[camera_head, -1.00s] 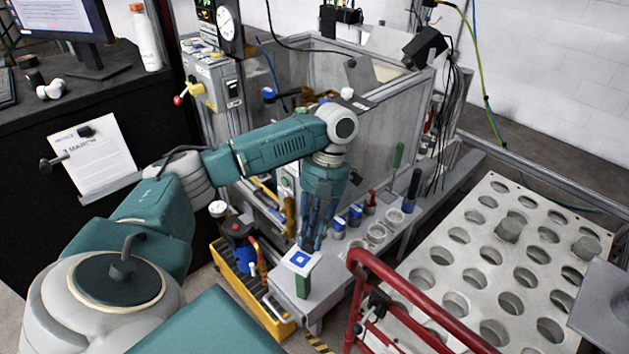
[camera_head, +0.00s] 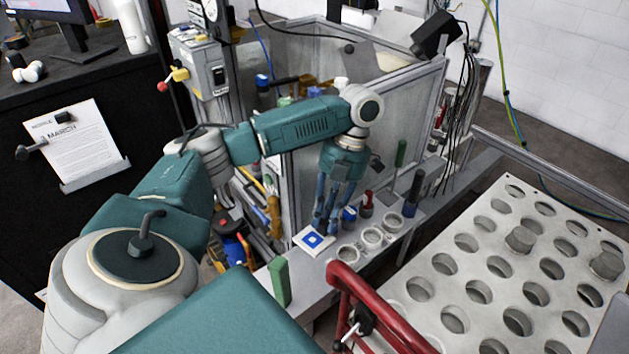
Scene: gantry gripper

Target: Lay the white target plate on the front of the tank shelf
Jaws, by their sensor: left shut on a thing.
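The white target plate (camera_head: 317,246) carries a blue square with a white centre and lies about flat. My left gripper (camera_head: 326,224) is shut on the plate at its far right edge, fingers pointing down. The plate is at or just above the grey tank shelf (camera_head: 305,283), left of the round rings. I cannot tell whether it touches the shelf. My right gripper is not in view.
White rings (camera_head: 371,240) and small blue and red-capped items stand right of the plate. A green block (camera_head: 280,281) stands at the shelf's near end. A red rail (camera_head: 385,320) and a perforated grey table (camera_head: 500,270) lie to the right.

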